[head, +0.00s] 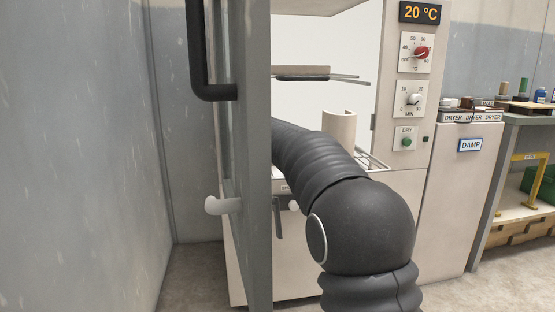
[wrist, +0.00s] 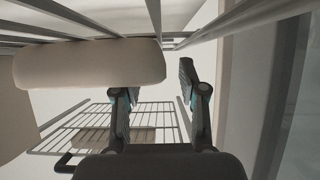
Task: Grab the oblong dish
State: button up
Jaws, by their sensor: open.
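A pale beige rounded oblong shape, which looks like the oblong dish (wrist: 85,65), lies against wire bars in the upper left of the wrist view. That view seems upside down, so the dish appears to rest on the lower rack. My gripper (wrist: 155,82) is open and empty. One finger overlaps the dish in the picture; the other is just right of its end. I cannot tell whether the fingers straddle its rim. In the head view, my arm hides the gripper and this dish.
The cabinet door (head: 256,150) stands open, close left of my arm. A cream upright cylinder (head: 340,127) stands right of the arm. An upper wire shelf (head: 348,79) bears a flat brownish piece (head: 302,71). Controls (head: 415,95) line the cabinet's right front.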

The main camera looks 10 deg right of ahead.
grip_shut()
jog(key=shift+r, duration=0.1)
